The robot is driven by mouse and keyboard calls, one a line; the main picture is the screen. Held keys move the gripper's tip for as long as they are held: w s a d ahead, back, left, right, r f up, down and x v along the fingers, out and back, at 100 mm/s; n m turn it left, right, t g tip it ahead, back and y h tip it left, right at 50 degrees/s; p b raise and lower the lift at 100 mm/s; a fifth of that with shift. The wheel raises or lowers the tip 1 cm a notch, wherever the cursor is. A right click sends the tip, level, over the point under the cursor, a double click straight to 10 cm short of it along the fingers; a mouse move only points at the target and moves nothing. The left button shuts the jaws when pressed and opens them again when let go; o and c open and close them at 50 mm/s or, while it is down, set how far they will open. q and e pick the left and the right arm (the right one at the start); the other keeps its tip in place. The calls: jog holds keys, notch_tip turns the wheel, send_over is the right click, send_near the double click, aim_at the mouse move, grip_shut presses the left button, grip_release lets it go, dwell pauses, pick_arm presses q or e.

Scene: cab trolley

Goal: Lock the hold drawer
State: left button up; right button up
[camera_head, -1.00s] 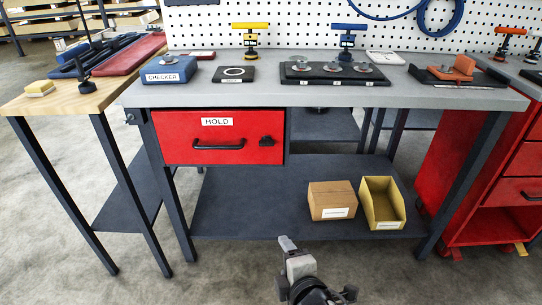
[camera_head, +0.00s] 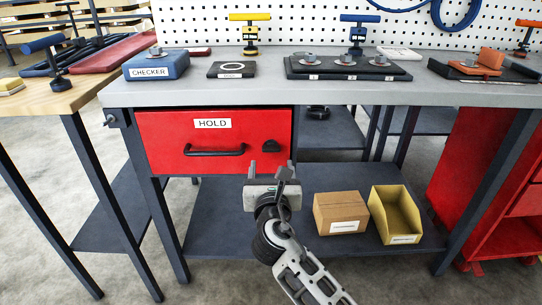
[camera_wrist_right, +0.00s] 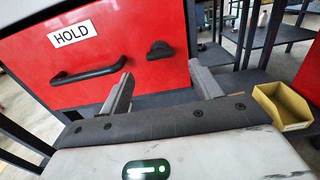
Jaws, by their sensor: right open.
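The red hold drawer (camera_head: 165,149) is under the grey bench top, with a white HOLD label (camera_head: 212,123) and a black bar handle (camera_head: 214,150). It looks closed. A black lock knob (camera_head: 270,146) sits on its front, right of the handle. My right gripper (camera_head: 273,174) is open and empty, just below and in front of the knob. In the right wrist view, the knob (camera_wrist_right: 159,50) lies ahead of the two spread fingers (camera_wrist_right: 161,88), between them and apart from them. My left gripper is not in view.
The grey bench top (camera_head: 225,91) overhangs the drawer and carries a blue CHECKER box (camera_head: 156,66). A cardboard box (camera_head: 341,213) and a yellow bin (camera_head: 395,214) stand on the lower shelf (camera_head: 225,225). A red cabinet (camera_head: 470,180) stands at right.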

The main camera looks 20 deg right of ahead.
aim_at(271, 151)
jog(key=b+x, duration=0.1)
jog(key=x, duration=0.5)
jog(key=shift+f, duration=0.1)
jog(key=shift+w, duration=0.25)
jog(key=shift+w+d, duration=0.15)
jog(key=shift+w, duration=0.05)
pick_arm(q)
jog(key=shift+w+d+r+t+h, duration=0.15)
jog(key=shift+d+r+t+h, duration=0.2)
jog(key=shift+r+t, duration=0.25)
pick_arm(e)
jog(key=c, duration=1)
